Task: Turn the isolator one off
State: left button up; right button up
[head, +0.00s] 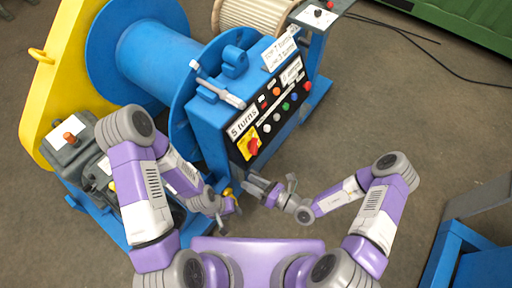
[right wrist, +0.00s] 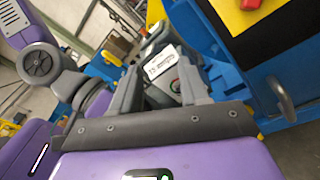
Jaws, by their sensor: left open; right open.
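The isolator is a red rotary handle (head: 253,147) on a yellow plate, low on the left end of the black panel of the blue control box (head: 207,118). The red handle (right wrist: 250,4) also shows, cut off, at the top right of the right wrist view. My right gripper (head: 262,186) is open and empty, below the isolator and apart from it. Its open fingers (right wrist: 157,75) frame a labelled dark part in the background. My left gripper (head: 229,208) is open, lower and further left, near a small brass-coloured part (head: 228,192). The handle's exact angle is too small to read.
Several coloured buttons (head: 285,106) line the panel right of the isolator. A grey lever (head: 218,90) lies along the box top. A blue drum (head: 155,55) and yellow guard (head: 50,75) stand left. Open floor (head: 375,120) lies right of the box.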

aim_at(257, 147)
jog(key=w+d+m+t+h, duration=0.5)
jog(key=w+m+t+h, duration=0.1)
jog(key=w+m+t, duration=0.15)
jog(key=x, duration=0.2)
jog(key=b+x, duration=0.1)
jog(key=x, duration=0.2)
jog(key=f+x, duration=0.1)
jog(key=x, duration=0.1)
jog(key=shift+w+d+r+b, duration=0.1)
jog(key=shift+w+b, duration=0.2)
jog(key=shift+w, duration=0.15)
grip_shut()
